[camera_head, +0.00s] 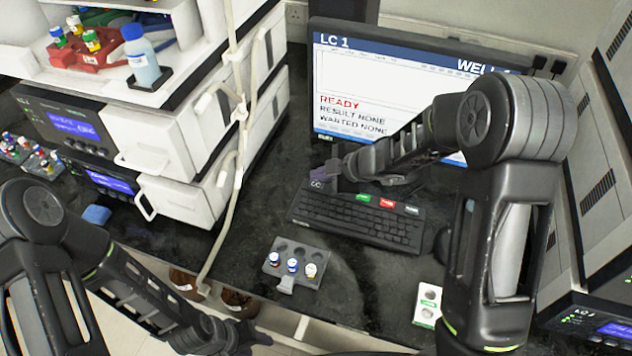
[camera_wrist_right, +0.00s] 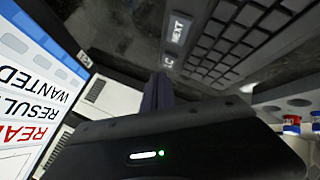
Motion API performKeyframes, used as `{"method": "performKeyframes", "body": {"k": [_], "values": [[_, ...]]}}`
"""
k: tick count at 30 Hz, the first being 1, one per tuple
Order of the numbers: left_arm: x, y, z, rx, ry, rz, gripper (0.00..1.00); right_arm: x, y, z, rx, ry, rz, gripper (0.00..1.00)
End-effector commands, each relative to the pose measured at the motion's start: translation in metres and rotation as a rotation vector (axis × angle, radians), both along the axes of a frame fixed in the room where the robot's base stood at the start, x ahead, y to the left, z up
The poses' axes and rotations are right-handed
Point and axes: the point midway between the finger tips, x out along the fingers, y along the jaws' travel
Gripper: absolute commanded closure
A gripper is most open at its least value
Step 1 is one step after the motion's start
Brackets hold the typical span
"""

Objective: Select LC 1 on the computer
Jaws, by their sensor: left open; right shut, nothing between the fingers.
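The computer monitor (camera_head: 385,85) stands at the back; its header reads LC 1, with READY, RESULT NONE and WANTED NONE below. The black keyboard (camera_head: 360,218) lies in front of it, with a key marked LC (camera_head: 317,185) at its upper left and green, red and white keys along the top. My right gripper (camera_head: 328,170) is shut and empty, its fingertips right by the LC key. In the right wrist view the shut fingers (camera_wrist_right: 160,95) point towards the LC key (camera_wrist_right: 167,65); I cannot tell whether they touch it. My left gripper (camera_head: 243,337) is open and empty, low at the front edge.
A grey vial rack (camera_head: 292,253) with several capped vials sits in front of the keyboard. Stacked white instruments (camera_head: 165,140) stand at left, with tubing hanging beside them. A mouse (camera_head: 441,245) lies right of the keyboard. More instruments (camera_head: 600,200) stand at far right.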

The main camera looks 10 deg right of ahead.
Motion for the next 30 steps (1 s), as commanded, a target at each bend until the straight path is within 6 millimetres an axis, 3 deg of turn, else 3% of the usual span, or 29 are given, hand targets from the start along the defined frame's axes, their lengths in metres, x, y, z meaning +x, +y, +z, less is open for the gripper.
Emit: {"method": "performKeyframes", "body": {"k": [8, 22, 30], "values": [[0.0, 0.0, 0.006, 0.0, 0.0, 0.0, 0.56, 0.0, 0.0, 0.006, 0.0, 0.0, 0.0, 1.0], [0.0, 0.0, 0.052, 0.0, 0.0, 0.0, 0.56, 0.0, 0.0, 0.048, 0.001, 0.0, -0.001, 1.0], [0.0, 0.0, 0.055, 0.0, 0.0, 0.0, 0.56, 0.0, 0.0, 0.05, 0.0, 0.0, 0.0, 1.0]]}}
